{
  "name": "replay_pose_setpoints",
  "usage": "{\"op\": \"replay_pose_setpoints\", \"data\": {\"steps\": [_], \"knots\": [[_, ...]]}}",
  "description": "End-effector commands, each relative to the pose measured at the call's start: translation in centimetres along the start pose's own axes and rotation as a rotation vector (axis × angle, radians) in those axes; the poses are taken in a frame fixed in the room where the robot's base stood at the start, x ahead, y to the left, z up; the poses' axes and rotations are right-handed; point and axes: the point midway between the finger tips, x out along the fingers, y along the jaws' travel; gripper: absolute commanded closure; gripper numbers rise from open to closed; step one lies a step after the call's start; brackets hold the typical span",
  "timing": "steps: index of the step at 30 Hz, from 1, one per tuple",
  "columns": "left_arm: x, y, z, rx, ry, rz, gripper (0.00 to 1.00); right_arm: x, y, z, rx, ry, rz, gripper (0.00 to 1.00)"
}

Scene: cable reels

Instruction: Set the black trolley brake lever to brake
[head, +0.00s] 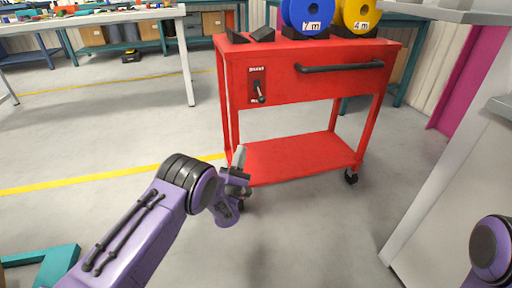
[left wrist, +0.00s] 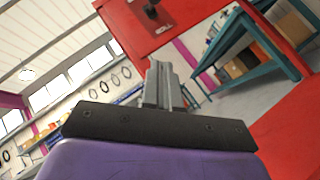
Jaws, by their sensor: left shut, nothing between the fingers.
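The red trolley (head: 290,67) stands ahead with a dark lever plate (head: 256,75) on the left of its front panel. The black brake lever (head: 260,92) on that plate points down, toward the lower label. In the left wrist view the lever (left wrist: 151,10) shows at the top edge, near the word ROLL. My left gripper (head: 239,157) is shut and empty, below and a little left of the lever, apart from it. Its closed fingers also show in the left wrist view (left wrist: 160,85). My right gripper is out of view.
A blue reel (head: 303,13) and a yellow reel (head: 360,13) stand on the trolley top. A black handle (head: 340,67) sticks out right of the lever. A grey-white bench (head: 435,150) stands at the right.

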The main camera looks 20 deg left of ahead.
Motion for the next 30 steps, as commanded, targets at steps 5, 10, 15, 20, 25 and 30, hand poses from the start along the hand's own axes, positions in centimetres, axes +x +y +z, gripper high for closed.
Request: {"op": "replay_pose_setpoints", "data": {"steps": [5,10,15,20,25,30], "knots": [[0.7,-0.4,0.3,-0.145,-0.074,0.086,1.0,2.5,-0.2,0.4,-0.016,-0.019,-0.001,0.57],[0.9,-0.1,0.5,-0.152,-0.076,0.089,1.0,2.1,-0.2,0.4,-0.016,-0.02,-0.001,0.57],[1.1,-0.2,0.5,-0.149,-0.075,0.089,1.0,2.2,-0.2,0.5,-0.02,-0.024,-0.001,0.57],[3.0,0.0,0.5,-0.147,-0.074,0.093,1.0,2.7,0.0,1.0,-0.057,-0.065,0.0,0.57],[6.5,0.2,0.6,-0.146,-0.074,0.093,1.0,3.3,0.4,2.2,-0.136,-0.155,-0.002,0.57],[10.2,0.6,0.9,-0.147,-0.074,0.093,1.0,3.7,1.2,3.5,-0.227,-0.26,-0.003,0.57]]}}
